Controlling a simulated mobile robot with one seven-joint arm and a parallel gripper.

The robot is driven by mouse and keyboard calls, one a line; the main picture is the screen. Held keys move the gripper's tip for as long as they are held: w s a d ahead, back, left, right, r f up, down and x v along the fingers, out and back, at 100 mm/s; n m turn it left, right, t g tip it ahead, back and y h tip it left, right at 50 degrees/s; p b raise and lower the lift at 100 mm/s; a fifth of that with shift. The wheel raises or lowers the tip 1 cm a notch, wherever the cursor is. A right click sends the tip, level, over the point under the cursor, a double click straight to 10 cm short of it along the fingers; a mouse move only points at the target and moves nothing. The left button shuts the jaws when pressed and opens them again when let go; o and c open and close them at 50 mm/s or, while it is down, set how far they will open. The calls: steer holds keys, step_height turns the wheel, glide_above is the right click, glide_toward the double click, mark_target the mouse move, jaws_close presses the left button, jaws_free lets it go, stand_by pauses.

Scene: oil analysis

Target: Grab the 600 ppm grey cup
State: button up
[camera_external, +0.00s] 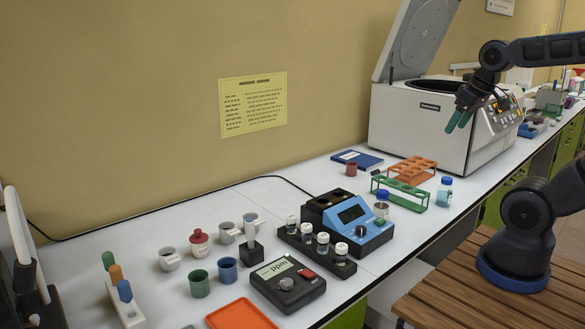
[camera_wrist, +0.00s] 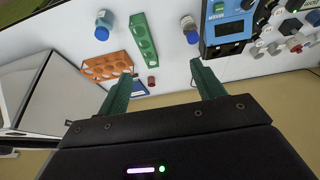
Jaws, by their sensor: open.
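Several grey cups stand on the white bench in the external view: one at the left (camera_external: 169,260), one further back (camera_external: 227,234), and one partly hidden beside it (camera_external: 250,229). They carry white labels, but I cannot read a ppm value on any of them. Small cups also show at the upper right of the wrist view, too small to tell apart. My gripper (camera_external: 459,122) hangs in front of the centrifuge, high above the bench and far right of the cups. In the wrist view its green fingers (camera_wrist: 161,70) are apart with nothing held between them.
The blue device (camera_external: 348,222), vial rack (camera_external: 316,252), green rack (camera_external: 402,193) and orange rack (camera_external: 411,169) lie between. The open centrifuge (camera_external: 410,125) stands behind my gripper.

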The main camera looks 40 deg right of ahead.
steer(key=w+a+r+n+g, duration=0.15)
steer(key=w+a, duration=0.25)
steer(key=w, duration=0.4)
steer(key=w+a+r, duration=0.3)
steer(key=w+a, duration=0.1)
steer(key=w, duration=0.4)
steer(key=n+g, duration=0.3)
glide_above(227, 228)
steer(key=s+a, duration=0.1)
steer(key=s, duration=0.1)
step_height(227, 228, down, 25)
step_height(227, 228, down, 10)
steer(key=shift+w+f, duration=0.1)
steer(key=shift+f, duration=0.1)
steer(key=c, duration=1.1)
